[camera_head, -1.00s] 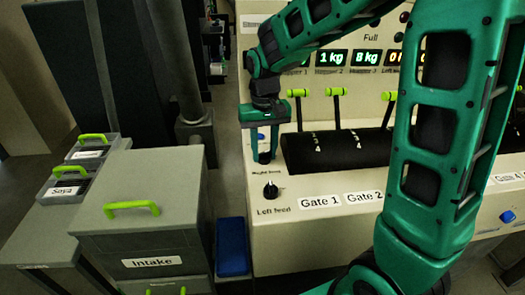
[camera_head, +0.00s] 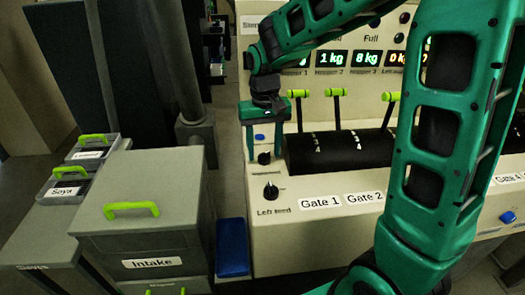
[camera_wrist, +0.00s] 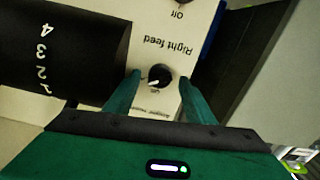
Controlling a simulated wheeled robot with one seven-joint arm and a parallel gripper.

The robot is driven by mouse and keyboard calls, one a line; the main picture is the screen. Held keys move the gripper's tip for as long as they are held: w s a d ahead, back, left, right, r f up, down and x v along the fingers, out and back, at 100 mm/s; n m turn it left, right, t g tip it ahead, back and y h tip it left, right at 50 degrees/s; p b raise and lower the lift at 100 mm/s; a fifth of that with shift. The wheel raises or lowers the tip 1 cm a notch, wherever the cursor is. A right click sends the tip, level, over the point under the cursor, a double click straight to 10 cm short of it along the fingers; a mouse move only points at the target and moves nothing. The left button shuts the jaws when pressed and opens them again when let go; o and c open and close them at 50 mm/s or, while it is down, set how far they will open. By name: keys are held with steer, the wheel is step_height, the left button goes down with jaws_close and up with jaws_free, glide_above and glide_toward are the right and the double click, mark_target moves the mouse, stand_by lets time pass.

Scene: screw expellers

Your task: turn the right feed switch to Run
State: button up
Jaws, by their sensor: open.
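In the head view the knob (camera_head: 264,157) sits on the left end of the panel, between my fingers. My gripper (camera_wrist: 160,80) is open, with one finger on each side of the knob and a gap visible beside it. In the head view my gripper (camera_head: 265,152) points down over the panel.
The left feed knob (camera_head: 271,191) lies just in front of the right one. A blue button (camera_head: 260,137) is behind it. A black drum (camera_head: 335,150) with numbers and green-tipped levers stands to the right. A grey Intake box (camera_head: 150,205) stands at left.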

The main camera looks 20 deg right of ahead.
step_height(320, 180, up, 10)
stand_by(0.4)
steer(key=shift+f, duration=0.1)
